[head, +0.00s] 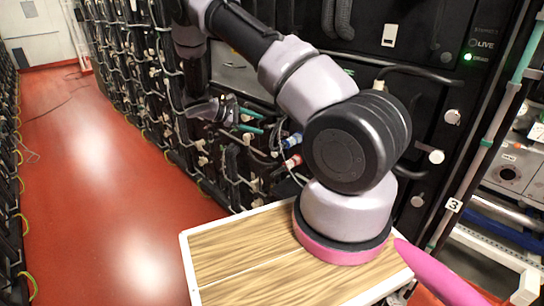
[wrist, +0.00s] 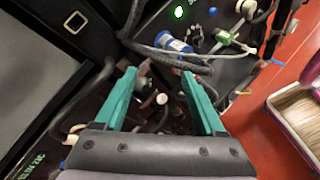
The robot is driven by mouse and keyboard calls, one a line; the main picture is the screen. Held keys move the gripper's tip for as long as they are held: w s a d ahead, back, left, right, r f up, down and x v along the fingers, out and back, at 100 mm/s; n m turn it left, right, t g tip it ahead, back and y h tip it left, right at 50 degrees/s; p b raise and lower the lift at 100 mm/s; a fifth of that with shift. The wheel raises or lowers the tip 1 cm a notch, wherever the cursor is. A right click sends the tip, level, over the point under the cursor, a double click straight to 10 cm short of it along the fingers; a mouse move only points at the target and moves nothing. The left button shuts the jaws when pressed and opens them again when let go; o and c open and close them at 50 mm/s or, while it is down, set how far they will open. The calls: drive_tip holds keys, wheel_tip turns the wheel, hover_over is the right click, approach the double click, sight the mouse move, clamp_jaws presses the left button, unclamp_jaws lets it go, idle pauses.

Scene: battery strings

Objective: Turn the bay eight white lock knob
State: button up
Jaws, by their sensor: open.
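My gripper (wrist: 159,78) is open, with its two teal fingers apart and nothing held between them. A small round white knob (wrist: 161,98) shows between the fingers in the wrist view, further back among dark fittings and cables. I cannot read a bay number beside it, so I cannot tell whether it is the bay eight lock knob. In the head view my gripper (head: 262,122) reaches to the left, its teal fingers pointing right toward cabling on the battery rack. The knob there is not clearly told apart from other pale fittings.
A black rack (head: 100,60) with looped cables lines the red aisle (head: 80,170). Blue and red connectors (head: 292,161) sit near my gripper. More white knobs (head: 436,157) are on the right cabinet. A wood-topped tray (head: 225,255) is in front. A blue connector (wrist: 172,42) lies beyond the fingers.

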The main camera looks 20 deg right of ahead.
sight(273, 154)
wheel_tip(273, 154, down, 20)
drive_tip(key=w+n+t+h, duration=0.2)
drive_tip(key=n+t+h, duration=0.2)
drive_tip(key=n+t, duration=0.45)
drive_tip(key=shift+n+g, duration=0.55)
drive_tip(key=shift+n, duration=0.1)
drive_tip(key=x, duration=1)
drive_tip(key=shift+a, duration=0.1)
clamp_jaws()
